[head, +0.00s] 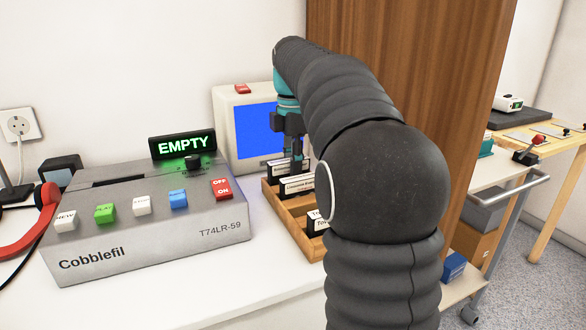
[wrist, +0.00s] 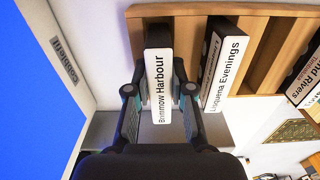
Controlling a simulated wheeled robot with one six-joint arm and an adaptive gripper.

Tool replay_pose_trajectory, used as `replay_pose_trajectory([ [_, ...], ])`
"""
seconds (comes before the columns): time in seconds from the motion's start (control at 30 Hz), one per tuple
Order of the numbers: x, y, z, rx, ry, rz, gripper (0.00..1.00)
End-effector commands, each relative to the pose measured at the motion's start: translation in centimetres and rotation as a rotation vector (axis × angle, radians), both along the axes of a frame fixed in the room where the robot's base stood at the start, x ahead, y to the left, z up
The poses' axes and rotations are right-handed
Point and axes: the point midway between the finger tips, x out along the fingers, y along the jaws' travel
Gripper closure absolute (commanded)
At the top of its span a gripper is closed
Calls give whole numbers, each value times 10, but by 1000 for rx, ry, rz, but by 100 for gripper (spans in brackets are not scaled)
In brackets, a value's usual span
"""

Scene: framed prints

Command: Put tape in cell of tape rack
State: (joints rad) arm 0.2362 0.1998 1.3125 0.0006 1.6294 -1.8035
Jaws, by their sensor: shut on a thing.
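My gripper (head: 293,152) is shut on a tape with a white label (wrist: 158,85), which reads something like "Bummow Harbour". In the wrist view the two fingers (wrist: 160,92) press on either side of it. The tape rack (head: 277,212) is a wooden tray with slats; it also shows at the top of the wrist view (wrist: 268,45). The held tape's far end is at the rack's far end, between wooden parts; how deep it sits cannot be told. Beside it stands the "Liquena Evenings" tape (head: 297,186), also in the wrist view (wrist: 223,72).
More tapes (head: 318,222) stand nearer in the rack, partly hidden by my arm. A grey Cobblefil player (head: 150,230) with an "EMPTY" display (head: 183,145) is left of the rack. A blue-screened monitor (head: 255,130) stands behind. A wooden panel (head: 400,60) rises at right.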

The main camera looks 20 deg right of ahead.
Motion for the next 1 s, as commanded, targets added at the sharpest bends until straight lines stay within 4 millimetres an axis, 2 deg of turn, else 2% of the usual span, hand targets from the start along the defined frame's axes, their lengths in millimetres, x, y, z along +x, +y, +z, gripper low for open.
replay_pose_trajectory([
  [0.1, 0, 0, -9, 0, 0, 0, 100],
  [0.47, 0, 0, -12, 0, 0, 0, 100],
  [0.5, 0, 0, -12, 0, -1, 0, 71],
  [0.57, 0, 0, -12, 0, -1, 0, 56],
  [0.6, 0, 0, -12, 0, 0, 0, 53],
  [0.87, 0, 0, -11, 0, 0, 0, 53],
  [1.0, 0, 0, -3, 0, -2, 0, 53],
])
